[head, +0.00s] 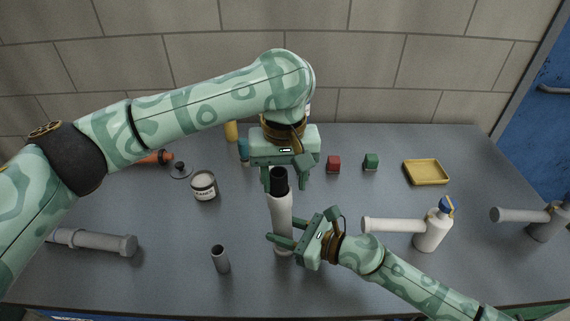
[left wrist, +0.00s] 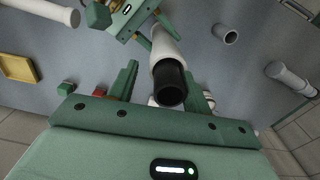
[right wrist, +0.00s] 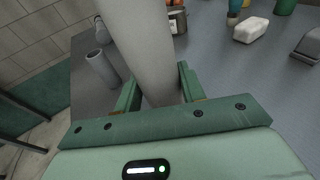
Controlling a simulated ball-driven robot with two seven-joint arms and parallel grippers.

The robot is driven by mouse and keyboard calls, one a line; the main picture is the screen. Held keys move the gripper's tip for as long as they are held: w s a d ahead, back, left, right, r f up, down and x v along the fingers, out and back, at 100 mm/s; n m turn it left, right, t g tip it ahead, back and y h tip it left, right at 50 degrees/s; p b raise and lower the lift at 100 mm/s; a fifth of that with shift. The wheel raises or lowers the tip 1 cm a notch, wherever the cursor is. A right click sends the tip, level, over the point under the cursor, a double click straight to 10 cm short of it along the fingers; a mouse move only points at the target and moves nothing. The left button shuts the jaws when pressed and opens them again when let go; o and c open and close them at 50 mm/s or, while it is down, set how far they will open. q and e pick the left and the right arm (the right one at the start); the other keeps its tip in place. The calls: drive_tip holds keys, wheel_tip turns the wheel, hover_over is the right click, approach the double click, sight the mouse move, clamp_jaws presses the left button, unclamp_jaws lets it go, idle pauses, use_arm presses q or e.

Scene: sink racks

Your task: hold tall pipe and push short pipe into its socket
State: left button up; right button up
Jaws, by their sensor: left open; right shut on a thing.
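The tall pipe (head: 281,212) is light grey and stands nearly upright on the table, with a black, open-ended part (head: 279,178) at its top. My right gripper (head: 288,230) is shut on the tall pipe's lower half; the pipe also rises between its fingers in the right wrist view (right wrist: 145,45). My left gripper (head: 285,181) is open at the black top, one finger on each side. The left wrist view shows the black round opening (left wrist: 170,84) between its fingers. A short grey hollow pipe (head: 221,260) stands apart on the table, left of the tall pipe.
A grey pipe (head: 95,242) lies at the left, and a jar (head: 204,186) stands behind. A red block (head: 333,164), a green block (head: 371,162) and a yellow tray (head: 426,173) lie at the back right. A white bottle (head: 431,232) stands right. The front middle is clear.

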drive_tip(key=shift+f, duration=0.4)
use_arm(q)
wheel_tip(320, 180, up, 12)
use_arm(e)
drive_tip(key=shift+d, duration=0.1)
drive_tip(key=o, duration=0.9)
drive_tip(key=shift+w, duration=0.1)
use_arm(q)
drive_tip(key=shift+w, duration=0.1)
use_arm(e)
drive_tip(key=shift+o, duration=0.3)
drive_tip(key=shift+r, duration=0.1)
